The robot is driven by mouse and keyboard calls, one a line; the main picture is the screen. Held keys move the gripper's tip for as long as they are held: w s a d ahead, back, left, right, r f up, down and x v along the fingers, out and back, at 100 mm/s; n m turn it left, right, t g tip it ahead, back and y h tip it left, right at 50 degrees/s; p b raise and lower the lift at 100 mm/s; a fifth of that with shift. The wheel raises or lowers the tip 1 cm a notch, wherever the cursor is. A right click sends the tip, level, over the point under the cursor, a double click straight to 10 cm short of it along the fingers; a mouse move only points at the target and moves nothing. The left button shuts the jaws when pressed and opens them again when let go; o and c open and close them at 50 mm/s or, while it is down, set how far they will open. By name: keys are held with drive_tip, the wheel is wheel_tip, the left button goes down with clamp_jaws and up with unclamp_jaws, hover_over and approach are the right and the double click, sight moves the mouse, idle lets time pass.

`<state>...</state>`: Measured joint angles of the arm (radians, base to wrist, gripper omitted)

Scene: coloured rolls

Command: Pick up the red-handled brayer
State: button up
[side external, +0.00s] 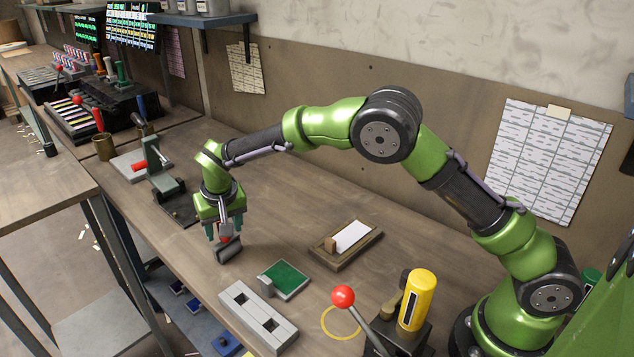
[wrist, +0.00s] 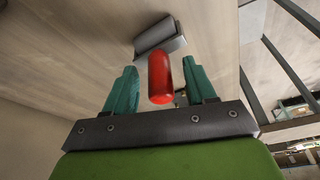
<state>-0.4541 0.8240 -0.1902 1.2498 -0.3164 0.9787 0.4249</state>
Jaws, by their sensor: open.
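The red-handled brayer has a dark grey roller (side external: 229,250) on the wooden bench below my gripper (side external: 223,232) in the side external view. Its red handle (side external: 225,239) shows just under and between my fingers. In the wrist view the red handle (wrist: 160,75) stands up between the two teal fingertips of my gripper (wrist: 162,90), with gaps on both sides. The grey roller (wrist: 159,35) lies beyond it, near the top. My gripper is open.
A green pad (side external: 286,279), a grey block with two square holes (side external: 258,316) and a wooden tray with white paper (side external: 352,237) lie to the right. A press with a red-knobbed lever (side external: 343,296) stands nearer. A grey-green clamp device (side external: 160,175) stands left. Bench behind my gripper is clear.

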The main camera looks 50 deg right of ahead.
drive_tip(key=shift+w+f, duration=0.2)
drive_tip(key=shift+f, duration=0.35)
clamp_jaws()
drive_tip(key=shift+r, duration=0.1)
